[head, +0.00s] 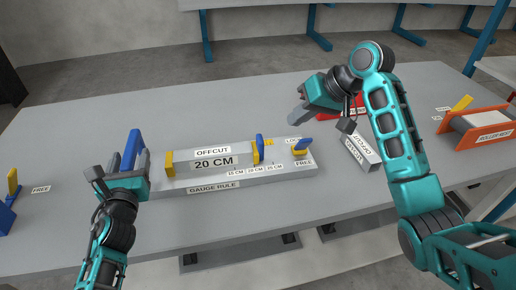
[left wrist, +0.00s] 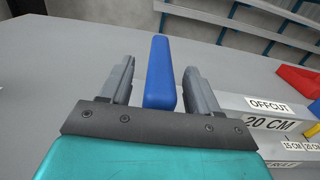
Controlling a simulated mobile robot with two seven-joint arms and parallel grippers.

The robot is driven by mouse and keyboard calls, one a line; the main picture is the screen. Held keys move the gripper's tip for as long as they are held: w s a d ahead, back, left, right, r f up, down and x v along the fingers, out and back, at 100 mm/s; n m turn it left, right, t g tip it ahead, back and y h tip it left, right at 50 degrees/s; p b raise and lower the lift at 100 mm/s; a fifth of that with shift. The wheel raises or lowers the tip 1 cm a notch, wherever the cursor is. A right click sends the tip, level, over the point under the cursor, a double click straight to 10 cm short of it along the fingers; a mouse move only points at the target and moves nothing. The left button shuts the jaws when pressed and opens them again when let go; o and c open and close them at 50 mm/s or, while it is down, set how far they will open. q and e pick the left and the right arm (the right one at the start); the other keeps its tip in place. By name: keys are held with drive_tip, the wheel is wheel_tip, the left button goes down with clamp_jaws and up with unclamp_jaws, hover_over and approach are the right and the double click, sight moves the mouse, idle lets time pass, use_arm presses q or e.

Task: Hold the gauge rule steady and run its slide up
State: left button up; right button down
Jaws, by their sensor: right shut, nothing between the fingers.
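The gauge rule (head: 280,172) lies on the table as a long grey bar with 15, 20 and 25 CM marks. A blue upright handle (head: 131,150) stands at its left end; it also shows in the left wrist view (left wrist: 160,75). My left gripper (head: 128,165) has its fingers on either side of this handle, with gaps visible. An offcut labelled 20 CM (head: 235,158) lies along the rule, between a yellow stop (head: 169,163) and the blue-and-yellow slide (head: 259,148). A blue lock lever (head: 302,145) sits near LOCK and FREE labels. My right gripper (head: 299,114) is shut and empty above the table.
Another labelled offcut (head: 361,151) lies right of the rule, near my right arm. A red tray (head: 345,110) stands behind it, partly hidden. An orange-sided roller bed (head: 478,127) is at the far right. Blue and yellow parts (head: 10,190) stand at the left edge. The back left table is clear.

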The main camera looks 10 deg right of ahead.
use_arm(q)
drive_tip(key=shift+a+f, duration=0.1)
drive_tip(key=shift+f, duration=0.15)
drive_tip(key=s, duration=1.2)
drive_tip(key=shift+a+r, duration=0.15)
drive_tip(key=shift+r, duration=0.1)
